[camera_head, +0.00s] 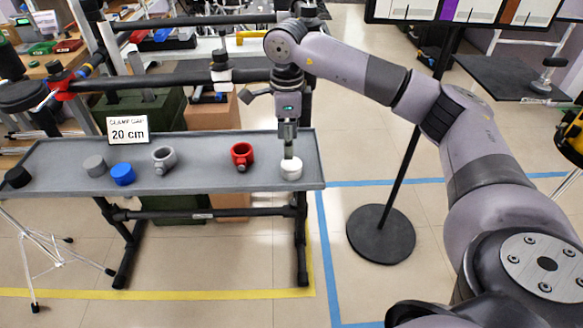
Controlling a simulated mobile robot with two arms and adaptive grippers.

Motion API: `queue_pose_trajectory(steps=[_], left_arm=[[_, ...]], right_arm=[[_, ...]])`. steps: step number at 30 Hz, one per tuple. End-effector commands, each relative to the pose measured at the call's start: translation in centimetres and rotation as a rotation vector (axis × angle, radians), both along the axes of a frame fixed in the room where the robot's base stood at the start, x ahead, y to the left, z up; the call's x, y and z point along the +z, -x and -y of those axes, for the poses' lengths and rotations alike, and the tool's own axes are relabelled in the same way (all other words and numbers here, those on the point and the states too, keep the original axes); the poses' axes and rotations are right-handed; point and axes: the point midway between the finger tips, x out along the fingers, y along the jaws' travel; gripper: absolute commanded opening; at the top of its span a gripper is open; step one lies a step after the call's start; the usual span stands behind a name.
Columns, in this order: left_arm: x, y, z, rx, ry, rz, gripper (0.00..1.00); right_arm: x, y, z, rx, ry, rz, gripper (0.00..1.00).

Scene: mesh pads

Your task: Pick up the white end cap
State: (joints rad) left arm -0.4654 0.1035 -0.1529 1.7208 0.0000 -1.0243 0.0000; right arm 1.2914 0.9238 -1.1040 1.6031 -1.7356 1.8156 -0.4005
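The white end cap (291,172) is at the right end of a grey tray-like shelf (215,182), close to its right edge. My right arm comes in from the right, and my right gripper (290,157) points straight down at the cap. Its fingertips reach the top of the cap and overlap it in the picture. The fingers show nearly edge-on, so I cannot tell whether they are open or shut on it. The cap appears to rest on the shelf. My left gripper is not in view.
Along the shelf are a red clamp (242,155), a grey clamp (163,158), and blue (122,174), grey (95,165) and black (17,177) caps. A "20 cm" sign (128,130) stands at the back. A black stand base (381,233) is on the floor at right.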

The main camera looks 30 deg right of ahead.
Motion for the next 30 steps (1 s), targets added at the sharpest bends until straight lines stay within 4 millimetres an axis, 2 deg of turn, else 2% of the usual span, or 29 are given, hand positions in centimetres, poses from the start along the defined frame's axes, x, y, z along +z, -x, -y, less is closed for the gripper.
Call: queue_pose_trajectory(steps=[3,10,18,27,30], left_arm=[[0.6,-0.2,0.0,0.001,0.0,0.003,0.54],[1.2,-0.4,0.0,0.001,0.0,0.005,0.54],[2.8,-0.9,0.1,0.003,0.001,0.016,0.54],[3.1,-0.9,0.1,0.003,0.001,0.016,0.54],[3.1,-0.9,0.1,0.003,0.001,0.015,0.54]], right_arm=[[-1.7,0.0,0.0,0.0,-0.001,-0.002,0.5],[-3.3,0.1,0.0,0.0,0.0,-0.001,0.5],[-7.0,0.2,-0.1,0.0,-0.001,-0.001,0.5],[-7.5,0.2,-0.1,0.0,-0.001,0.001,0.5],[-7.5,0.2,-0.1,0.0,-0.001,0.001,0.44]])
